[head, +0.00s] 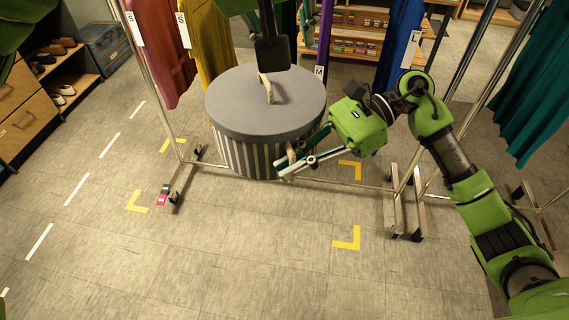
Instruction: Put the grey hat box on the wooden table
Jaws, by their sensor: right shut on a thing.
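The grey hat box (225,112) is a round drum with a plain grey lid, dark and pale stripes on its side and a tan loop on top. My right gripper (292,165) is shut on the hat box, at a tan loop low on its right side. No wooden table is in view.
Clothes racks with wheeled feet (180,180) stand left and right of the box, a low rail between them. Yellow corner marks (347,240) are on the floor. A wooden shelf (350,45) is behind, drawers (20,110) at left. The near floor is clear.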

